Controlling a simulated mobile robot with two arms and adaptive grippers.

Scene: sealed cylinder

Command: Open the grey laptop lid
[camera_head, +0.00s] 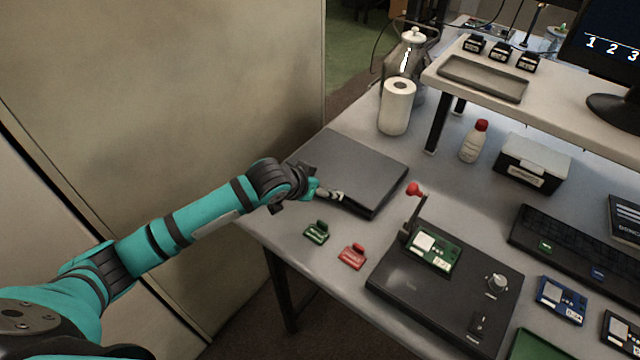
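The grey laptop (358,168) lies closed and flat on the left part of the table, near its left edge. My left gripper (338,195) is at the laptop's front-left edge, its fingertips over or against that edge. The fingers look close together, but they are small here and I cannot tell whether they are shut or touching the lid. My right gripper is not in view.
A paper roll (396,106) and a metal jug (411,55) stand behind the laptop. Green (317,232) and red (352,257) small parts lie in front.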

